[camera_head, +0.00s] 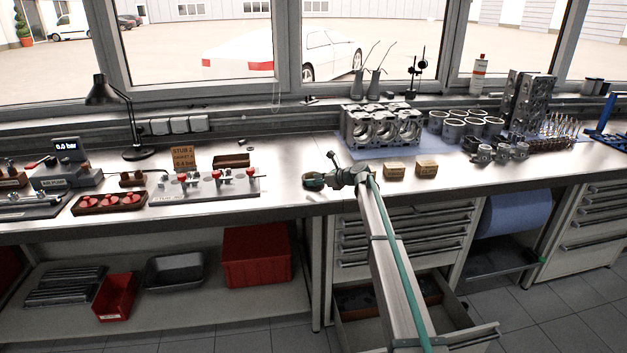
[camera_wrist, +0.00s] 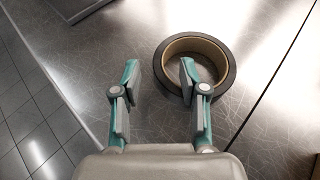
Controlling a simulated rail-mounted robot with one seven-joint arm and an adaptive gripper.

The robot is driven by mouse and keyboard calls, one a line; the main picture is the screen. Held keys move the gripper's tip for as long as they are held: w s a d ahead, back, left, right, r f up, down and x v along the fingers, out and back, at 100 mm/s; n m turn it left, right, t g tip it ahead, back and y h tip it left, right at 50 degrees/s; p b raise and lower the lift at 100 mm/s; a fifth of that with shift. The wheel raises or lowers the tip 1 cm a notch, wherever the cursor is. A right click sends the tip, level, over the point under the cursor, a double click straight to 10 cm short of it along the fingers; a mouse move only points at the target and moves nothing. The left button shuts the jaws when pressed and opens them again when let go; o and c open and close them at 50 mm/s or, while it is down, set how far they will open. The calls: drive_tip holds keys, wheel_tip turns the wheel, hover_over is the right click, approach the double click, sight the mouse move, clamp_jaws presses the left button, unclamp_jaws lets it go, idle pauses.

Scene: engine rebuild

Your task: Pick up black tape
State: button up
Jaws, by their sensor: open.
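The black tape (camera_wrist: 230,74) is a roll with a black outer band and a brown cardboard core. It lies flat on the metal bench top, right of centre in the wrist view. My gripper (camera_wrist: 159,78) is open and empty, with its two teal-grey fingers apart. The right fingertip overlaps the near left part of the ring in the picture; I cannot tell whether it is above the roll or inside it. The left fingertip is outside the ring, over bare bench.
Two small cardboard boxes (camera_head: 427,169) stand right of my gripper. A grey fixture with red knobs (camera_head: 205,187) is to the left. An engine block (camera_head: 382,126) stands behind. A drawer (camera_head: 470,335) is open below. Bare bench (camera_head: 290,160) lies behind my gripper.

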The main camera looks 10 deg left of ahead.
drive_tip(key=x, duration=0.3)
drive_tip(key=shift+w+a+f+p, duration=0.15)
drive_tip(key=shift+a+f+p, duration=0.05)
drive_tip(key=shift+a+p, duration=0.2)
drive_tip(key=shift+d, duration=0.1)
clamp_jaws()
drive_tip(key=shift+r, duration=0.1)
